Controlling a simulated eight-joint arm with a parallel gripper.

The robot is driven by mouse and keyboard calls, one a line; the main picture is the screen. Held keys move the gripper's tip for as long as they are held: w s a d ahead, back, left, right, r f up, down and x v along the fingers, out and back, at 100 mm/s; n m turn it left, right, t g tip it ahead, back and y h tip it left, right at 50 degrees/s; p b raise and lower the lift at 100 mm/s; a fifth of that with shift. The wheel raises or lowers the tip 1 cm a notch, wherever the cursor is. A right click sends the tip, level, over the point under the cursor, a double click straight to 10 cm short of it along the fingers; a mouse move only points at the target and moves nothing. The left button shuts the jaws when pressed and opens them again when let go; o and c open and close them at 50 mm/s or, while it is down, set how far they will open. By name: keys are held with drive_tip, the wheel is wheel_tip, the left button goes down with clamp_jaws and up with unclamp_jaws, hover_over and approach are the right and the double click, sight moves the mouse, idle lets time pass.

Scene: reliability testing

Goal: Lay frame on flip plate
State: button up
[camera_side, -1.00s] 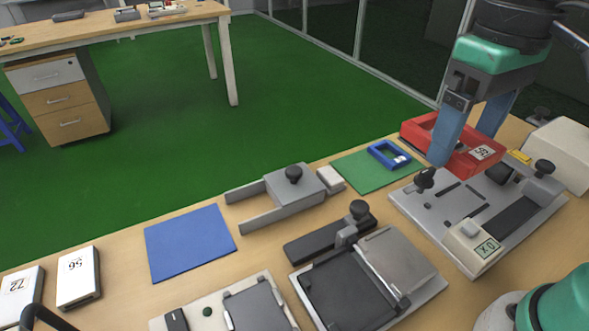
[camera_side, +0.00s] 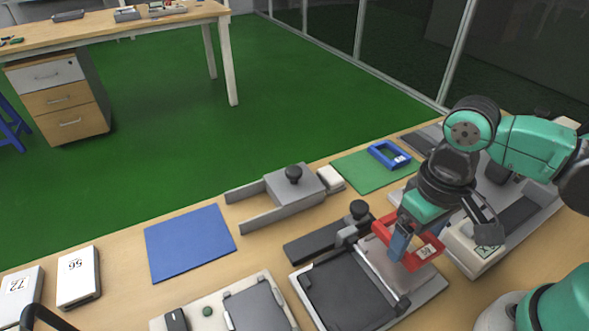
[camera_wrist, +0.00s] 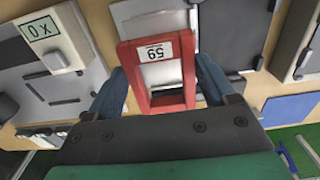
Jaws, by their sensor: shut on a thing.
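The red frame (camera_side: 421,253) is a rectangular ring with a white label reading 59. My gripper (camera_side: 401,240) is shut on it, its blue fingers on opposite sides of the frame. The frame also shows in the wrist view (camera_wrist: 127,62), between the fingers (camera_wrist: 160,88). The flip plate fixture has a dark plate (camera_side: 345,292) on its left and a light grey plate (camera_side: 377,262) on its right. The frame is over the light grey plate's far right part; I cannot tell whether it touches. The gripper hides part of the frame.
A blue frame (camera_side: 375,152) lies on a green mat (camera_side: 350,168) behind. A grey fork-shaped part (camera_side: 290,187) and a blue mat (camera_side: 188,243) are to the left. A fixture marked OX (camera_side: 478,246) stands close on the right.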

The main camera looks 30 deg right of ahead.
sight(410, 254)
drive_tip(key=shift+f, duration=1.7)
drive_tip(key=shift+f, duration=0.3)
drive_tip(key=o, duration=1.2)
drive_tip(key=shift+o, duration=0.2)
drive_tip(key=shift+r, duration=0.1)
wheel_tip(410, 254, up, 12)
drive_tip(key=w+d+f+t, duration=0.2)
drive_tip(key=w+d+t, duration=0.4)
drive_tip(key=w+t, duration=0.1)
drive_tip(key=shift+w+d, duration=0.4)
